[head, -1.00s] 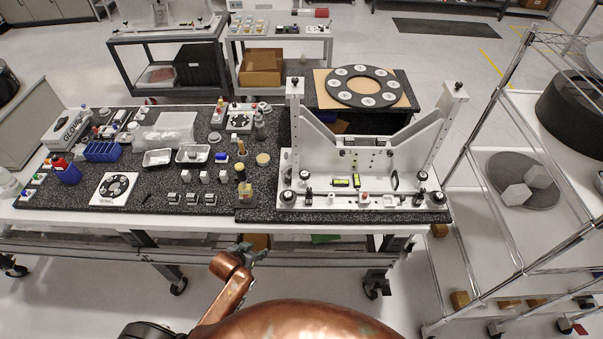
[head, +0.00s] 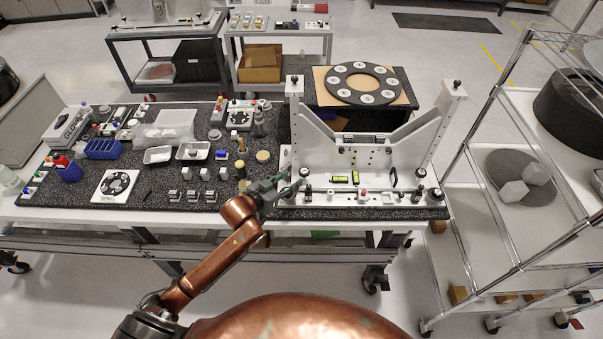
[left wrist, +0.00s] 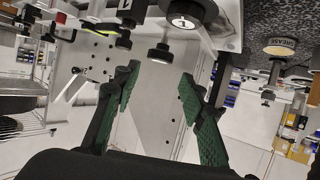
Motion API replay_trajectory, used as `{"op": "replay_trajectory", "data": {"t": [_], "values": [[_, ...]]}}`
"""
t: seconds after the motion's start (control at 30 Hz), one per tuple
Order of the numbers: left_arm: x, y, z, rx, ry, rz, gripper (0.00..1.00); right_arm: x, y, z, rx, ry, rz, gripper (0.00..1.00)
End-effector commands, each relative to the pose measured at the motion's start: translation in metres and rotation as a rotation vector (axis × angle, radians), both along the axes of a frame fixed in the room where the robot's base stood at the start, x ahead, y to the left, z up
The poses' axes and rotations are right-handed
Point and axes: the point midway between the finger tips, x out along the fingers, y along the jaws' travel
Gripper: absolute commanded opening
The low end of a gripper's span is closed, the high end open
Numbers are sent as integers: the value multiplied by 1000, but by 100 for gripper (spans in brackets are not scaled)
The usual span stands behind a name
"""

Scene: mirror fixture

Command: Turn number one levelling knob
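The white mirror fixture (head: 325,164) stands on the dark speckled slab. Black knobs show along its base: one at the left (head: 305,172), and one at the right front (head: 437,195). My left gripper (head: 284,184) is at the fixture's left front corner and hides the knob there. In the left wrist view my left gripper (left wrist: 160,92) is open, its green-padded fingers apart and empty. A black knob with a pale face (left wrist: 160,53) shows just beyond the fingertips. A larger black knob with a marked white face (left wrist: 186,20) is above it. I cannot read its number. My right gripper is out of view.
Small metal blocks (head: 191,196), a round patterned plate (head: 115,185) and trays (head: 158,156) lie on the slab left of the fixture. A black ring (head: 362,83) lies behind. A wire rack (head: 480,130) stands at the right.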

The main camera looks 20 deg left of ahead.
Motion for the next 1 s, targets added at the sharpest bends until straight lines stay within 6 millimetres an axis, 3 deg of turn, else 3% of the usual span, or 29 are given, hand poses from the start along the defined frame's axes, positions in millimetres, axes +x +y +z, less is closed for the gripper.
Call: {"op": "replay_trajectory", "data": {"t": [0.5, 0.87, 1.0], "values": [[61, -22, -26, -1, -2, -1, 38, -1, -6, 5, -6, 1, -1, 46], [66, -24, -28, -1, -2, -1, 38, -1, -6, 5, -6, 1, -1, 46], [66, -24, -28, -1, -2, -1, 30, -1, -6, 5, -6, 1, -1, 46]]}}
